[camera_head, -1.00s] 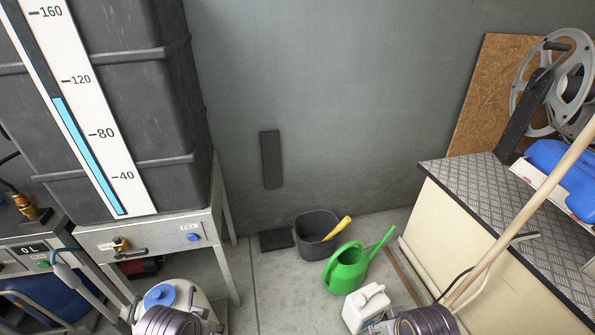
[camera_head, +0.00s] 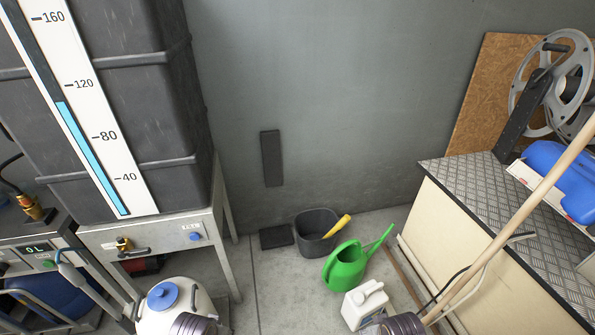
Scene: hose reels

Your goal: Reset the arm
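My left arm's dark ribbed end (camera_head: 195,324) shows at the bottom edge, in front of a white round container with a blue lid (camera_head: 161,296). My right arm's dark ribbed end (camera_head: 404,324) shows at the bottom edge, just below and right of a white jug (camera_head: 365,304). Both arms are cut off by the frame. The fingers cannot be made out, so I cannot tell whether either gripper is open or shut. No held object shows at either one.
A dark tank (camera_head: 172,100) with a level scale stands on a metal stand at left. A dark bucket (camera_head: 314,244) and green watering can (camera_head: 346,267) are on the floor. A metal-topped cabinet (camera_head: 470,188), reel (camera_head: 548,85) and wooden pole (camera_head: 510,232) are at right.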

